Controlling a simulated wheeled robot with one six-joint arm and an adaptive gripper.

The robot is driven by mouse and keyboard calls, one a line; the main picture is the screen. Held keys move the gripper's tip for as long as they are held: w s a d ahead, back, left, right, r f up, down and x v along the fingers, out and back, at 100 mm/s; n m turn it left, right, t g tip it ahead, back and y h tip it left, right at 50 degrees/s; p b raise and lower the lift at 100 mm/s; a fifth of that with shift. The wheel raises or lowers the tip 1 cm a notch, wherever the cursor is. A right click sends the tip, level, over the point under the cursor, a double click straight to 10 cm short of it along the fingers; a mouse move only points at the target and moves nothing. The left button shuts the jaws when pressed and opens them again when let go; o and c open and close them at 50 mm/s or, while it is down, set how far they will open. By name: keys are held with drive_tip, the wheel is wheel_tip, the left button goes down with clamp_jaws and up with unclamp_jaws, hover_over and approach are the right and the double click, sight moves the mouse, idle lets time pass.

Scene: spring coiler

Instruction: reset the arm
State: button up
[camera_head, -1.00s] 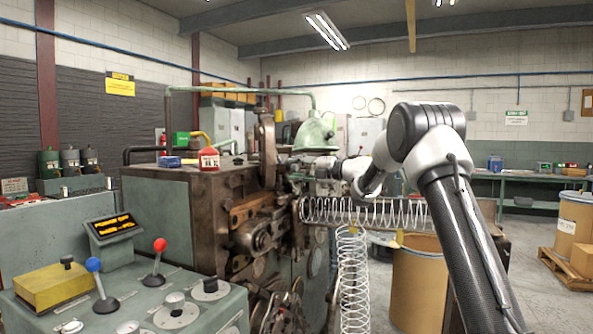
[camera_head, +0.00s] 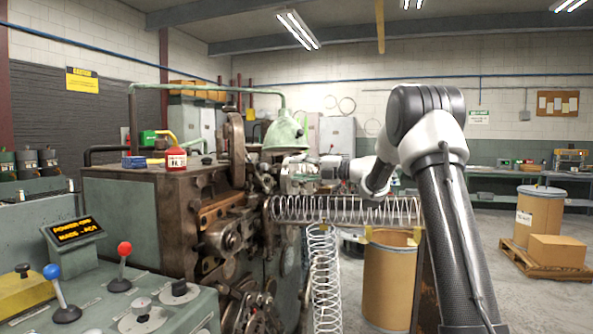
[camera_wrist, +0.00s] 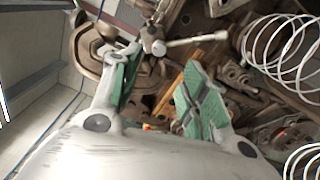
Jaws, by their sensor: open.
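My arm (camera_head: 425,125) reaches from the lower right up to a bent elbow and on toward the spring coiler (camera_head: 200,205). My gripper (camera_head: 290,175) is at its far end, in front of the machine's upper right side and above the horizontal coil spring (camera_head: 350,210). It looks small and partly blends with the machine there. In the wrist view my gripper (camera_wrist: 156,76) shows two spread fingers with green pads and nothing between them. Behind them are brown machine parts and a light lever (camera_wrist: 198,40). I cannot tell whether the fingers touch the machine.
A second spring (camera_head: 324,275) hangs down in front of the machine. A brown drum (camera_head: 388,285) stands beneath the horizontal spring. A control console (camera_head: 130,310) with blue and red levers is at the lower left. Open floor (camera_head: 500,290) lies to the right, before a pallet with a box.

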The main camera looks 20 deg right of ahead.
drive_tip(key=s+d+r+m+t+h, duration=0.2)
drive_tip(key=d+r+m+t+h, duration=0.25)
drive_tip(key=r+m+h, duration=0.35)
drive_tip(key=s+d+f+m+g+h, duration=0.1)
drive_tip(key=s+d+m+h, duration=0.25)
drive_tip(key=s+m, duration=0.3)
drive_tip(key=s+d+f+m+h, duration=0.2)
drive_tip(key=s+d+m+h, duration=0.1)
drive_tip(key=s+m+h, duration=0.4)
drive_tip(key=s+a+f+m+g+y, duration=0.1)
drive_tip(key=s+a+f+m+g, duration=0.1)
drive_tip(key=s+f, duration=0.4)
drive_tip(key=s+a+f+m+g+y, duration=0.1)
drive_tip(key=s+f+m+g, duration=0.3)
drive_tip(key=s, duration=1.3)
drive_tip(key=s+a+f+m+g+y, duration=0.2)
drive_tip(key=s+f+m+g, duration=0.1)
drive_tip(key=s+f, duration=0.6)
drive_tip(key=shift+s+a+f+m+g, duration=0.35)
drive_tip(key=shift+s+g, duration=0.1)
drive_tip(key=shift+s, duration=0.75)
